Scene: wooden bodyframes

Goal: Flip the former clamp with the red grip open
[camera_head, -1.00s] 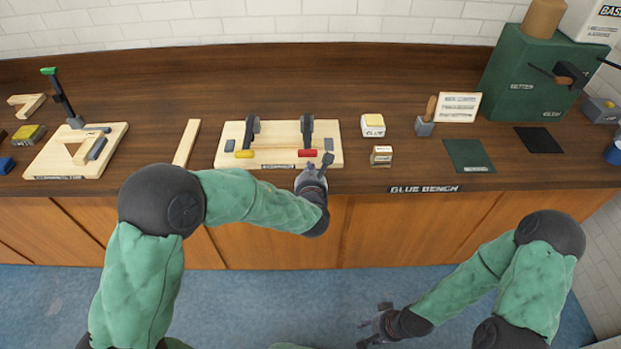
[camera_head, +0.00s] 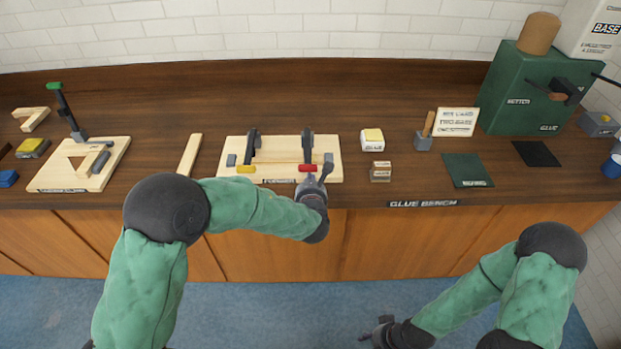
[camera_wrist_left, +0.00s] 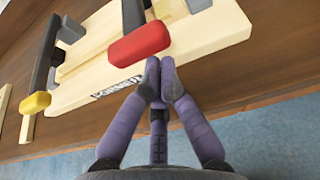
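The former board (camera_head: 265,175) is pale wood and lies on the bench. Its right clamp has a red grip (camera_head: 307,168) towards the front edge and a dark upright part (camera_head: 307,143) behind it. In the left wrist view the red grip (camera_wrist_left: 139,44) sits at the end of a dark bar, just beyond my fingertips. My left gripper (camera_head: 324,172) is at the board's front right, beside the red grip. Its fingers (camera_wrist_left: 160,68) are drawn together with nothing seen between them; contact with the grip is unclear. My right gripper (camera_head: 372,334) hangs low in front of the bench.
A second clamp with a yellow grip (camera_head: 246,169) stands left on the same board. A wooden strip (camera_head: 189,155) lies left of the board.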

